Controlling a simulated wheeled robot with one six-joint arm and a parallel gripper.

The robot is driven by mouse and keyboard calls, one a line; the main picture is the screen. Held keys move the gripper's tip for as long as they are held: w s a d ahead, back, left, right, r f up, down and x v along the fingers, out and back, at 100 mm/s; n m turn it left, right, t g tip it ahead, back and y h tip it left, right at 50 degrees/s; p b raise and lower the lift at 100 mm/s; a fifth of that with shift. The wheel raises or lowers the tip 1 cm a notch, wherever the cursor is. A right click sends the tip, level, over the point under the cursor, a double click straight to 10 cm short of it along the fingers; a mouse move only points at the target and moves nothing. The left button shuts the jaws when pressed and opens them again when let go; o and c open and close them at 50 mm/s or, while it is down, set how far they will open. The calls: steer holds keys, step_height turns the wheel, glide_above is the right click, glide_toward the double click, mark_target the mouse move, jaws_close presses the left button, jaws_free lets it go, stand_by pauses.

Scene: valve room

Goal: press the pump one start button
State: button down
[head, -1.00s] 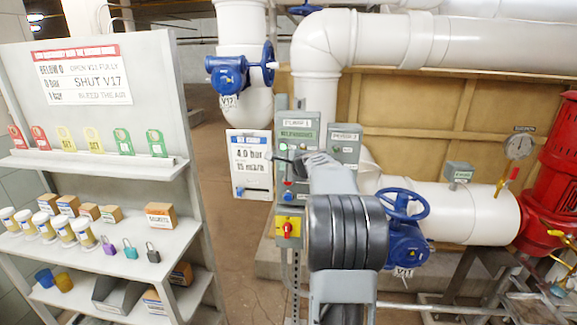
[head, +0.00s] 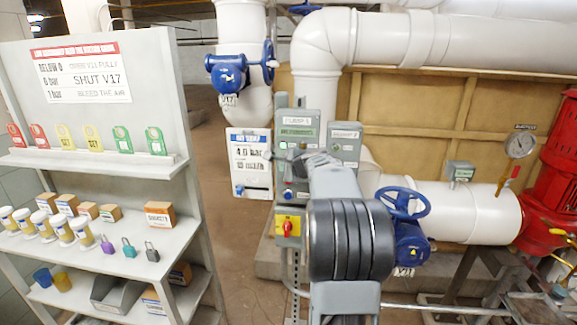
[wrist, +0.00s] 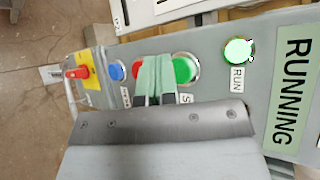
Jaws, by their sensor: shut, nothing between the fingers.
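The pump one panel (head: 297,117) is a grey box on a post in the middle of the head view. In the wrist view its green button (wrist: 185,70) has a pale ring. The RUN lamp (wrist: 238,50) glows green beside a pale green display reading RUNNING (wrist: 291,86). My gripper (wrist: 155,62) is shut and empty, its pale green fingers between the green button and a red button (wrist: 139,66), partly covering both. Whether the tips touch the panel cannot be told. In the head view my gripper (head: 270,155) is at the panel's front.
A blue button (wrist: 116,70) and a red rotary switch on yellow (wrist: 80,72) lie further left on the panel. The pump two box (head: 345,143) stands at its right. A blue handwheel valve (head: 404,225) is close right of my arm. Shelving (head: 120,165) stands left.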

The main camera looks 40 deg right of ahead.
steer(key=shift+s+a+b, duration=1.15)
steer(key=shift+s+a, duration=0.6)
steer(key=shift+s, duration=0.05)
